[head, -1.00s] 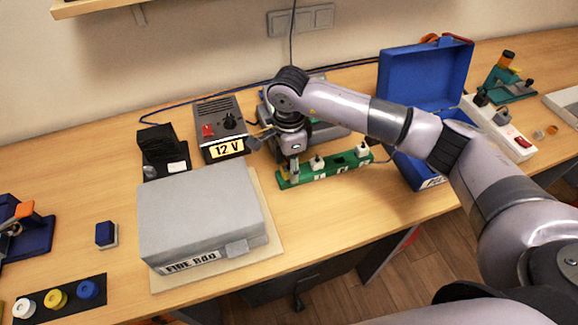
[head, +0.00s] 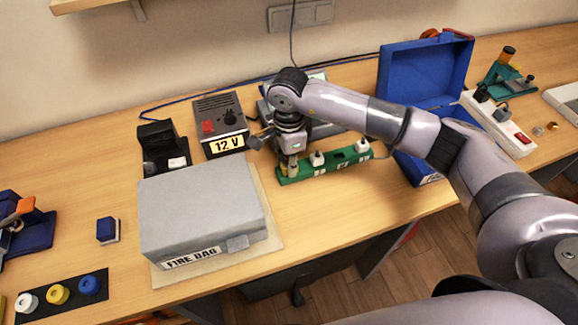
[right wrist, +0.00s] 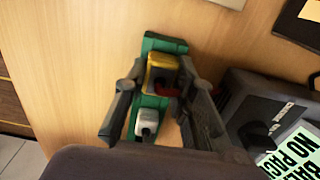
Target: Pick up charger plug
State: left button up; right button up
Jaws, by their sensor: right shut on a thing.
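A green strip (head: 330,168) with several sockets lies on the table in the head view, and it also shows in the right wrist view (right wrist: 165,43). A yellow plug (right wrist: 160,76) with a dark middle and a red part beside it stands at one end of the strip. My right gripper (right wrist: 161,72) is shut on this yellow plug, one finger on each side. In the head view the right gripper (head: 292,167) points down at the strip's left end, where its hand partly hides the plug. White plugs (head: 317,158) stand further along the strip. My left gripper is not in view.
A 12 V supply (head: 221,128) and a grey fire bag (head: 203,208) stand left of the strip. An open blue case (head: 425,78) and a white power strip (head: 512,135) are at the right. Bare tabletop lies in front of the strip.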

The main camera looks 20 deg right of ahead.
jog(key=shift+r, duration=0.15)
grip_shut()
jog(key=shift+r, duration=0.3)
notch_tip(320, 180, up, 19)
jog(key=b, duration=0.4)
jog(key=shift+d, duration=0.1)
